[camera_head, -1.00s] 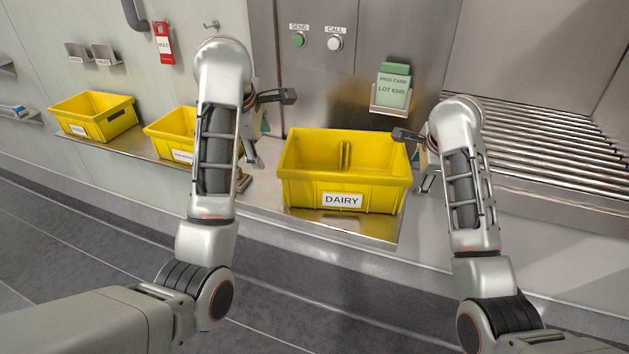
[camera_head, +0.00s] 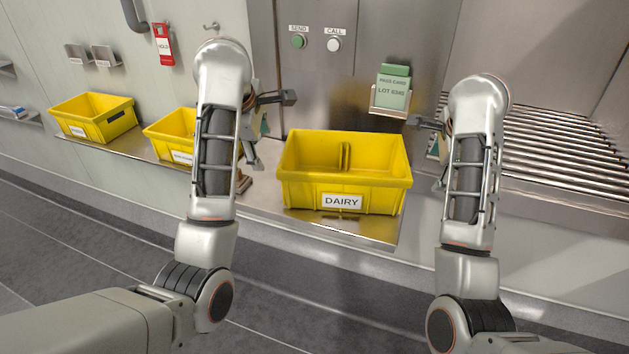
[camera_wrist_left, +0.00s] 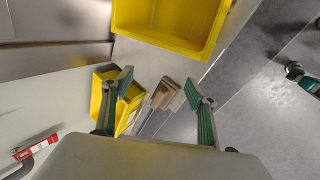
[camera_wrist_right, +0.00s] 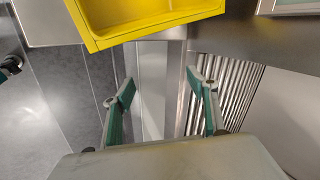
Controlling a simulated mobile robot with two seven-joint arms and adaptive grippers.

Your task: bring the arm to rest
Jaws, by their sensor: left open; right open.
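My left gripper (camera_wrist_left: 158,88) is open, its two green-padded fingers apart with nothing gripped. In the head view it is mostly hidden behind my left forearm, left of the yellow DAIRY bin (camera_head: 342,201). A brown block-like item (camera_wrist_left: 163,93) shows beyond the left fingers, apart from them. My right gripper (camera_wrist_right: 160,86) is open and empty, with bare floor and steel beyond its fingers. In the head view it is partly hidden by my right arm, right of the DAIRY bin and apart from it. The inside of the bin looks empty.
Yellow bins (camera_head: 98,124) and (camera_head: 170,138) stand on a ledge at left. A roller conveyor (camera_head: 550,150) lies at right. The green pass card (camera_head: 393,92) is in its holder on the steel wall, below and right of the SEND (camera_head: 299,41) and CALL (camera_head: 334,44) buttons.

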